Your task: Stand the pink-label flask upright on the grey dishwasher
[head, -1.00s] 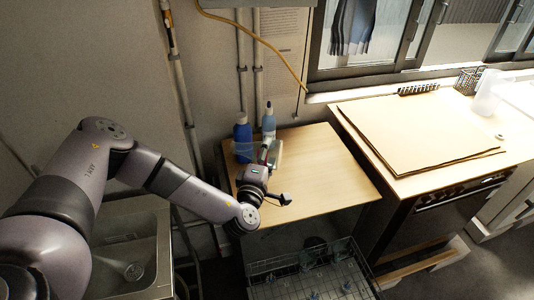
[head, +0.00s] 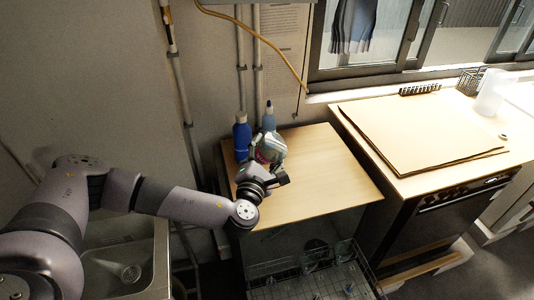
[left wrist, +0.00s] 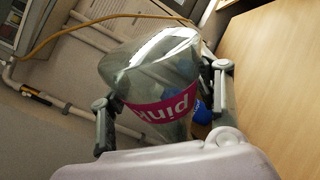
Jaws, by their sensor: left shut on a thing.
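The clear flask with a pink label (left wrist: 160,108) is between the fingers of my left gripper (left wrist: 163,112) in the left wrist view, the word "pink" appearing upside down there. In the head view, my left gripper (head: 262,168) is shut on this flask (head: 270,148), over the back left part of the dishwasher's wood-coloured top (head: 325,180). The flask looks tilted. I cannot tell whether it touches the top. My right gripper is not in view.
A blue bottle (head: 242,138) and a pale blue nozzle bottle (head: 268,117) stand close behind the flask. The middle and right of the top are clear. An open dish rack (head: 365,285) is below the front. A sink (head: 140,250) is at left.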

